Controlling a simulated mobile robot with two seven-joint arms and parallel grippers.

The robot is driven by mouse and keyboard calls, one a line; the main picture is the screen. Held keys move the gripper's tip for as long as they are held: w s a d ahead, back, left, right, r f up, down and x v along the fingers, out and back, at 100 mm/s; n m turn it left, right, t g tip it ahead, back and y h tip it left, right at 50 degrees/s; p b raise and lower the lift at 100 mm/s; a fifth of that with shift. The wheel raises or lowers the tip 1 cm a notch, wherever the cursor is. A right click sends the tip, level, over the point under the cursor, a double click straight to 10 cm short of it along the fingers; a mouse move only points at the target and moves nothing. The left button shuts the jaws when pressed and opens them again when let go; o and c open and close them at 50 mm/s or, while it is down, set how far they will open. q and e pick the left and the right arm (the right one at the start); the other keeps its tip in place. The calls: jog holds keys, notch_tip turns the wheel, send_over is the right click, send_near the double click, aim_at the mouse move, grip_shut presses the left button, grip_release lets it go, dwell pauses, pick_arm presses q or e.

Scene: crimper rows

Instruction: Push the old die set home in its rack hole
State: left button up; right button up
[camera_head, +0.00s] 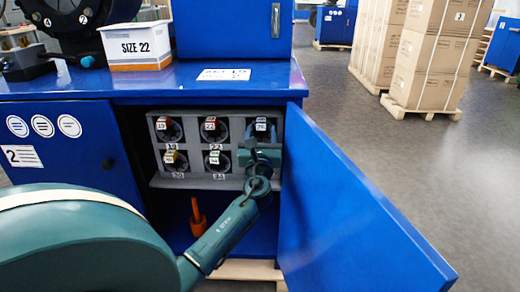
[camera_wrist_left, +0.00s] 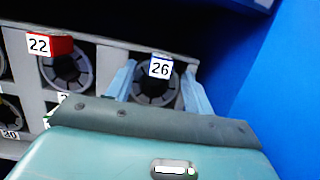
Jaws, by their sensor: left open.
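The grey rack (camera_head: 190,133) sits inside the open blue cabinet, with two rows of round holes. A dark die set with a blue tag reading 26 (camera_head: 261,125) is in the top right hole; in the left wrist view the same die set (camera_wrist_left: 157,90) shows its segmented face. My left gripper (camera_head: 262,143) is in front of the right column of the rack. In the left wrist view its open fingers stand to either side of the 26 die set. I cannot tell whether they touch it or how deep it sits. The bottom right hole is hidden by my gripper.
Red-tagged die sets 19 (camera_head: 169,129) and 22 (camera_head: 214,129) fill the other top holes. Yellow-tagged (camera_head: 174,159) and green-tagged (camera_head: 216,160) ones sit below. An orange tool (camera_head: 198,218) stands on the cabinet floor. The open blue door (camera_head: 345,200) bounds the right side.

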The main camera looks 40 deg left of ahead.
pick_arm(q)
jog(key=p+v, duration=0.1)
jog(key=v, duration=0.9)
jog(key=shift+r, duration=0.2)
pick_arm(e)
jog(key=shift+w+d+f+m+h, duration=0.15)
jog(key=shift+d+f+m+h, duration=0.1)
jog(key=shift+d+m+h, duration=0.2)
jog(key=shift+a, duration=0.15)
pick_arm(q)
jog(key=s+d+r+n+g+h+p, duration=0.2)
jog(key=s+d+n+h+p, duration=0.6)
jog(key=d+n+p, duration=0.4)
jog(key=s+d+r+n+g+h+p, duration=0.3)
jog(key=s+d+r+n+h+p, duration=0.2)
jog(key=d+n+p, duration=0.8)
jog(key=s+d+h+p, duration=0.1)
jog(key=s+h+p, duration=0.2)
jog(key=s+p, duration=0.2)
jog(key=shift+s+d+h+p, duration=0.3)
jog(key=shift+h+p, duration=0.1)
jog(key=shift+p, duration=0.05)
pick_arm(e)
jog(key=s+d+r+m+g+h, duration=0.2)
jog(key=r+g, duration=0.5)
jog(key=r, duration=0.4)
jog(key=shift+d+m+h, duration=0.85)
jog(key=shift+m+h, duration=0.1)
jog(key=shift+h, duration=0.2)
